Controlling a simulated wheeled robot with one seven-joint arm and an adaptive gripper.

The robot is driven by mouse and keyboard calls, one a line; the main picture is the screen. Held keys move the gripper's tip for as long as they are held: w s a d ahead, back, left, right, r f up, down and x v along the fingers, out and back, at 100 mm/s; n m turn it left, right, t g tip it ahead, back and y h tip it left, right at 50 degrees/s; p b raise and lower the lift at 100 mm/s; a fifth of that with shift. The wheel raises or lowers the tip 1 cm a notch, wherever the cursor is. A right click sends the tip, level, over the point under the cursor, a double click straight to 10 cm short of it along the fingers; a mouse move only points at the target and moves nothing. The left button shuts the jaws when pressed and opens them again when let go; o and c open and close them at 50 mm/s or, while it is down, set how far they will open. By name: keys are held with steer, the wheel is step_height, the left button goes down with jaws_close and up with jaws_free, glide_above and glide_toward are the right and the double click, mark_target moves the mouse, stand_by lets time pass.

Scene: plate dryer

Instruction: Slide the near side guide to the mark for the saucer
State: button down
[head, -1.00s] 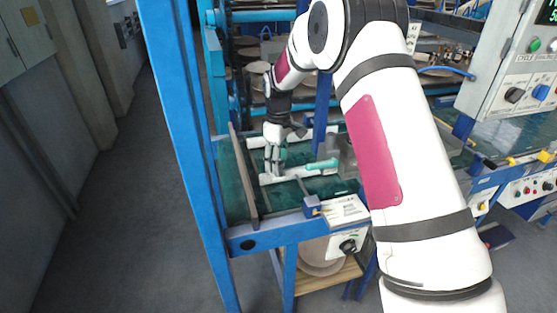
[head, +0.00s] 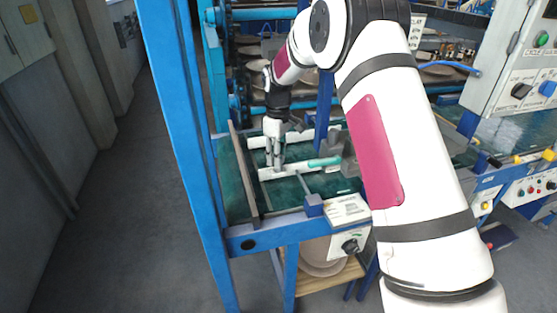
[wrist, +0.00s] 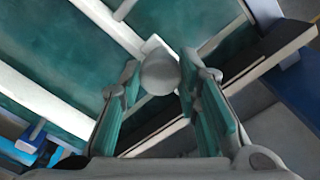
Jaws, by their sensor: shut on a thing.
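The near side guide (head: 290,172) is a white bar lying across the green bed in the head view. My gripper (head: 275,167) points down at the left part of this guide. In the wrist view, a rounded grey knob (wrist: 160,74) sits between the fingertips, and my gripper is shut on it. The fingers hide part of the guide below it. A second white guide (head: 256,141) lies farther back on the bed. A white label plate (head: 347,209) is on the front rail, but any saucer mark on it is too small to read.
A teal handle (head: 325,161) and a grey block (head: 336,142) stand right of my gripper. A blue block (head: 313,204) sits on the front rail. A blue post (head: 185,130) rises at the left. Bare green bed (head: 237,190) shows in front of the guide.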

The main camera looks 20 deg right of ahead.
steer(key=shift+w, duration=0.5)
steer(key=c, duration=1.2)
jaws_free()
steer(key=shift+s, duration=0.1)
steer(key=shift+r, duration=0.1)
step_height(320, 180, up, 12)
